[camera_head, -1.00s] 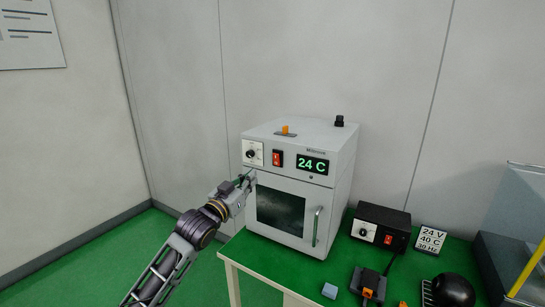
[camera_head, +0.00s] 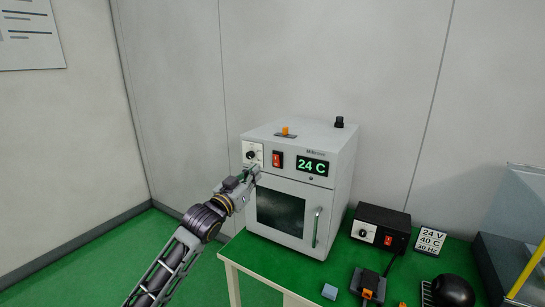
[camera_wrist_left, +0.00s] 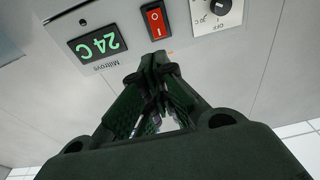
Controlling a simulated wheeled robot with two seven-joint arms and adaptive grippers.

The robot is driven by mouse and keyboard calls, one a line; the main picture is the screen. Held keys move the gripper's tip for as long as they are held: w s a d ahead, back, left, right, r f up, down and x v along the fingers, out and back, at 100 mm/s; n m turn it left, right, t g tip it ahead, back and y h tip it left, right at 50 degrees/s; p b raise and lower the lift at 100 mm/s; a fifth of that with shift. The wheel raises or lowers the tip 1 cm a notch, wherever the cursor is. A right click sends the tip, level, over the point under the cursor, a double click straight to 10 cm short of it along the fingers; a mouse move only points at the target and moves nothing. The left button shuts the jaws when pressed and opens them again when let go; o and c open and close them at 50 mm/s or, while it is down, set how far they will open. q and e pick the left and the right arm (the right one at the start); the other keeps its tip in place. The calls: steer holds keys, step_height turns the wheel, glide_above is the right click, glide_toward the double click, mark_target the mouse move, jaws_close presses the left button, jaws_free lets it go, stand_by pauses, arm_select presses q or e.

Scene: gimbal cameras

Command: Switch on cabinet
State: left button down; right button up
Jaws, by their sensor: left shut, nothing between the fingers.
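The cabinet (camera_head: 340,195) is a light grey box on the green table, with a dark window in its door and an upright handle. Its display (camera_head: 312,166) glows green and reads 24 C. A red rocker switch (camera_head: 277,159) sits between the display and a white dial plate (camera_head: 252,154). My left gripper (camera_head: 256,172) is shut and empty, in front of the panel below the dial. In the left wrist view its closed fingertips (camera_wrist_left: 155,62) lie close to the red switch (camera_wrist_left: 156,20), with the picture turned over. I cannot tell whether they touch the panel. My right gripper is not in view.
A black box (camera_head: 379,228) with a dial and red switch stands right of the cabinet, beside a sign (camera_head: 431,240) reading 24 V, 40 C, 30 Hz. A blue-grey cube (camera_head: 329,291) and a black dome (camera_head: 453,290) lie nearer the front. An orange knob (camera_head: 285,130) is on the cabinet's top.

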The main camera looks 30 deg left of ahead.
arm_select(q)
steer(key=p, duration=0.2)
glide_toward(276, 160)
steer(key=shift+w+r, duration=2.25)
steer(key=shift+w+d+p, duration=0.25)
steer(key=shift+w, duration=0.25)
steer(key=shift+w+d+p, duration=0.2)
steer(key=shift+w+d, duration=0.05)
steer(key=shift+w, duration=0.2)
steer(key=shift+r, duration=0.1)
steer(key=shift+w+r+p, duration=0.25)
steer(key=shift+w+p, duration=0.1)
steer(key=shift+w, duration=0.05)
steer(key=shift+f, duration=0.15)
